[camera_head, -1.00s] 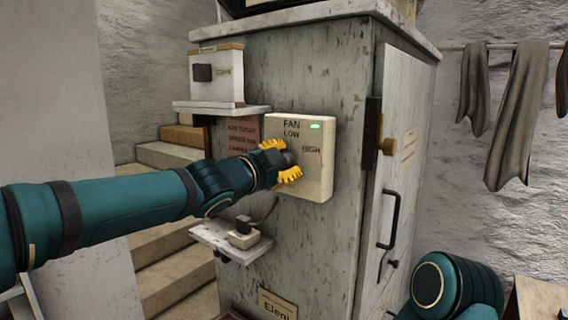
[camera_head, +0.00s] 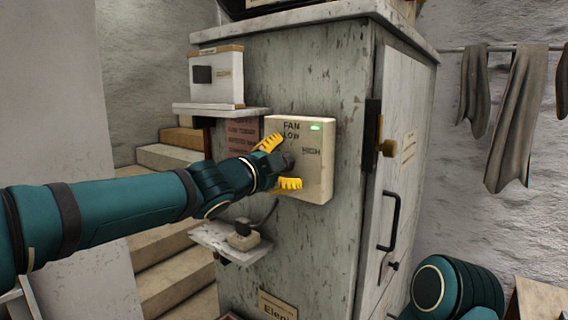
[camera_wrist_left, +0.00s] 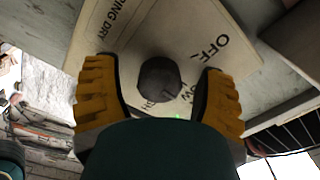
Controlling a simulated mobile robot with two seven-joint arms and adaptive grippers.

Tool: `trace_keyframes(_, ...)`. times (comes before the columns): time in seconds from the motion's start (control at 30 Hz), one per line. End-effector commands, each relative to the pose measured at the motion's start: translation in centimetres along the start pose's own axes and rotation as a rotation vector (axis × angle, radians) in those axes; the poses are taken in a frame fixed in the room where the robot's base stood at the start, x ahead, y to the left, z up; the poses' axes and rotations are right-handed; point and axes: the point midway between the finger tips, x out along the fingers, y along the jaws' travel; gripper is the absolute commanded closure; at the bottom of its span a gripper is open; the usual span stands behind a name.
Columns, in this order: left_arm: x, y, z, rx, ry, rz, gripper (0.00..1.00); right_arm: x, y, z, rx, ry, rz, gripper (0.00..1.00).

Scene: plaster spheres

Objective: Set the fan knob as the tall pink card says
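The cream fan box (camera_head: 316,178) is on the side of a weathered cabinet, with FAN, LOW and HIGH printed on it and a lit green light. The wrist view shows its panel (camera_wrist_left: 200,38) with OFF as well. The dark round knob (camera_wrist_left: 160,80) sits between my left gripper's yellow fingers, with gaps on both sides; its pointer cannot be made out. My left gripper (camera_head: 281,163) is open at the knob. A reddish-pink card (camera_head: 241,135) is left of the box; its small lettering is too blurred to read surely. My right gripper is out of view.
A white box (camera_head: 216,78) stands on a small shelf above left. A lower shelf (camera_head: 232,243) holds a small device. The cabinet door has a dark handle (camera_head: 391,219). Stone steps (camera_head: 175,270) lie behind my left arm, and cloths (camera_head: 515,120) hang at right.

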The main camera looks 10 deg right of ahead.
Motion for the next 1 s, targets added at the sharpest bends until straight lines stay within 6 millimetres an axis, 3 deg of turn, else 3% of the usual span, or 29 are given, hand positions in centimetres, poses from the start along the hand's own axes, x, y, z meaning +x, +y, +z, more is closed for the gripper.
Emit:
trace_keyframes(0.37,-0.6,-0.1,0.0,0.000,-0.001,-0.001,0.30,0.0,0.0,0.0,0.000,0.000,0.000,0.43)
trace_keyframes(0.8,-8.3,-0.1,0.0,0.003,-0.001,-0.002,0.30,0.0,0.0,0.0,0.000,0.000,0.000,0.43)
trace_keyframes(1.0,-11.0,-0.1,0.0,0.002,0.000,-0.002,0.30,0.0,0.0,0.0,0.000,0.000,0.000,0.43)
